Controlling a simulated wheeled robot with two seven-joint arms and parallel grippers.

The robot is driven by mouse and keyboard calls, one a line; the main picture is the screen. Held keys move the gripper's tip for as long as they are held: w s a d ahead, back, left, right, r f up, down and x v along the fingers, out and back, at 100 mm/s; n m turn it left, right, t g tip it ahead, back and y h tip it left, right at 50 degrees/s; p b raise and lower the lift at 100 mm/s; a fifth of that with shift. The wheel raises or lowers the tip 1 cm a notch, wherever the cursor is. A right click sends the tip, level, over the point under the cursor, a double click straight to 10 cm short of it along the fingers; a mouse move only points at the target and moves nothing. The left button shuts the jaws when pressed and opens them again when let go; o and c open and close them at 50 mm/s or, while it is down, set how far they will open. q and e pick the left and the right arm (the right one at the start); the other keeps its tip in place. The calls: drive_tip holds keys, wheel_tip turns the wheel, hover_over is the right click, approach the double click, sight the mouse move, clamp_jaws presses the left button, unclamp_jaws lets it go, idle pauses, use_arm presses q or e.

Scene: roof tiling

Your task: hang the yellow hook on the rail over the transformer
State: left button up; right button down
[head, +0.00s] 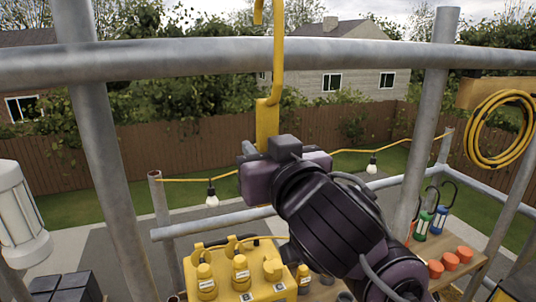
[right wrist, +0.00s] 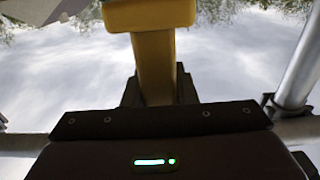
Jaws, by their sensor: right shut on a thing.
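The yellow hook (head: 275,75) stands upright in the head view. Its shank passes in front of the grey rail (head: 170,62), and its short tip shows just above the rail; its top bend is cut off by the frame. My right gripper (head: 264,150) is shut on the hook's flat lower part, below the rail. In the right wrist view the yellow hook (right wrist: 155,65) rises from between the fingers (right wrist: 158,92). The yellow transformer (head: 240,285) is below, with several capped fittings on top. I cannot tell whether the hook touches the rail. My left gripper is out of view.
Grey upright posts (head: 105,150) and (head: 425,130) stand left and right under the rail. A coiled yellow cable (head: 503,130) hangs at right. A string of bulbs (head: 212,197) runs behind. A white lamp-like object (head: 20,215) is at left; orange pieces (head: 450,262) sit on a wooden shelf.

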drive_tip(key=w+a+f+b, duration=0.1)
drive_tip(key=w+f+b, duration=0.3)
drive_tip(key=shift+w+a+f+b, duration=0.15)
drive_tip(key=shift+a+f+b, duration=0.05)
drive_tip(key=shift+f+b, duration=0.15)
idle(0.6)
drive_tip(key=c, duration=1.1)
unclamp_jaws()
